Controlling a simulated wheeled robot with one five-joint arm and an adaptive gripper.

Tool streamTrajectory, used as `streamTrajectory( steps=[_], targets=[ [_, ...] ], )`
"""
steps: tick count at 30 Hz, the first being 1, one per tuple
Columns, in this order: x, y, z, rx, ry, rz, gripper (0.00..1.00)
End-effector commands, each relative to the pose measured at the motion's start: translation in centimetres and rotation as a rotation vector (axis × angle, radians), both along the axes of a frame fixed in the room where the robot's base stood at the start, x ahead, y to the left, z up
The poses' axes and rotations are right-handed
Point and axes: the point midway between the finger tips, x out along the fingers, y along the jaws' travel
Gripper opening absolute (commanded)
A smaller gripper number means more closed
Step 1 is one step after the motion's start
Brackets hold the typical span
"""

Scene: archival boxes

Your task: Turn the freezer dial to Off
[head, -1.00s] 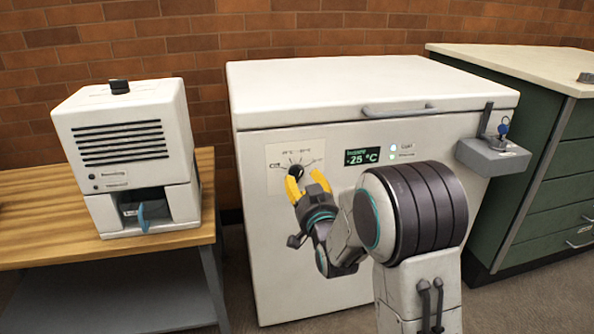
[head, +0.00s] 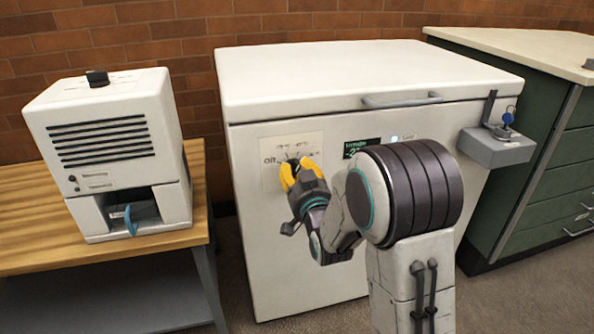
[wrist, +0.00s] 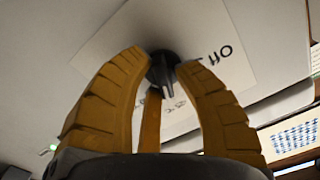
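The white chest freezer (head: 290,250) has a pale dial panel (head: 270,176) on the left of its front. The black dial (wrist: 163,68) shows in the wrist view, with the "Off" lettering (wrist: 215,56) upside down to its right. The dial's raised ridge points toward the bottom of that picture, not at the lettering. My gripper (head: 297,163) is at the panel, its yellow fingers still apart. In the wrist view the fingertips (wrist: 164,60) lie on either side of the dial; I cannot tell whether they touch it. In the head view the fingers mostly hide the dial.
A small display (head: 360,147) on the freezer is partly hidden by my arm. A grey latch box (head: 495,147) with a blue tag is at the freezer's right. A white machine (head: 110,150) stands on a wooden table (head: 190,170) at left. Green drawers (head: 550,170) stand at right.

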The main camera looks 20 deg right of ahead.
Motion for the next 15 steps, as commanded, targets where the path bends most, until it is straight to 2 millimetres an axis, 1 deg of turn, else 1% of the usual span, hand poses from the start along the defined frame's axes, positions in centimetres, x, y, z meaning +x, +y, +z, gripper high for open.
streamTrajectory(
  steps=[1,8,15],
  targets=[
    [0.01,-0.01,-0.01,0.0,0.0,0.0,0.21],
    [0.01,0.0,0.0,0.0,0.0,0.0,0.01],
    [0.02,0.03,0.05,-0.001,-0.001,0.001,0.0]
  ],
)
